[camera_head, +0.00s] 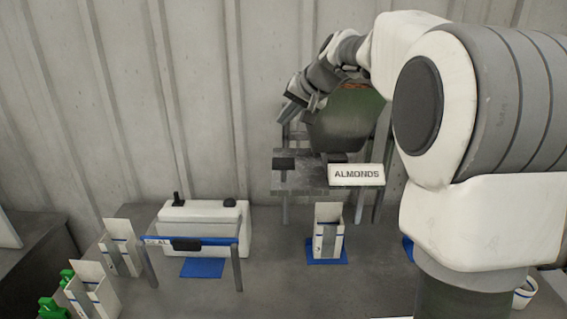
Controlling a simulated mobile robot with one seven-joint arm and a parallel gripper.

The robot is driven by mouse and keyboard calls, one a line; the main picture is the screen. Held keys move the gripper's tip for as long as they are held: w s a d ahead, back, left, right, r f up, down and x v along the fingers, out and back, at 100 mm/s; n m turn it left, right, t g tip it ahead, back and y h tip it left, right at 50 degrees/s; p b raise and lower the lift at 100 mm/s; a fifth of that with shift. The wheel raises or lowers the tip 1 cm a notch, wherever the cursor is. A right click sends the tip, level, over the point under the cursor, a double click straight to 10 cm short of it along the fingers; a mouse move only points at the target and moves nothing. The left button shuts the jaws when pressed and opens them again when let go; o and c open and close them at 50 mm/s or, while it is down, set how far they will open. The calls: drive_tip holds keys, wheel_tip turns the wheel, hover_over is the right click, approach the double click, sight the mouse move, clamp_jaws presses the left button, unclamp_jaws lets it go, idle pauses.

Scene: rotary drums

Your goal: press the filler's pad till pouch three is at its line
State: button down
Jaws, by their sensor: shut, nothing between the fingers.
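The filler is a round drum (345,128) on a grey metal stand, with a sign (356,175) reading "ALMONDS" on its front. A dark pad (284,163) sits on the stand's left side. Pouch three (328,241), white with a grey strip, a blue line and a small "3", stands upright on a blue mat below the filler. Its fill level is too small to tell. My gripper (287,117) is shut and empty, pointing down-left beside the drum's upper left. It appears above the pad and apart from it.
A white sealer (203,222) with a blue bar stands on the grey table to the left, a blue mat before it. White pouches (120,248) and green items (53,308) are at the far left. A white cup (525,291) is at right. My arm hides much of the right side.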

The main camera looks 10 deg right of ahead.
sight(285, 163)
wheel_tip(285, 163, down, 8)
drive_tip(key=b, duration=0.6)
drive_tip(key=shift+f, duration=0.2)
idle(1.6)
drive_tip(key=shift+f+b, duration=0.4)
drive_tip(key=shift+b, duration=0.2)
drive_tip(key=shift+f+b, duration=1.5)
drive_tip(key=shift+f, duration=0.2)
idle(1.0)
drive_tip(key=shift+r, duration=0.15)
drive_tip(key=shift+r+p, duration=1.55)
drive_tip(key=shift+r, duration=0.4)
drive_tip(key=shift+r, duration=0.15)
drive_tip(key=shift+r+p, duration=2)
drive_tip(key=shift+r, duration=0.4)
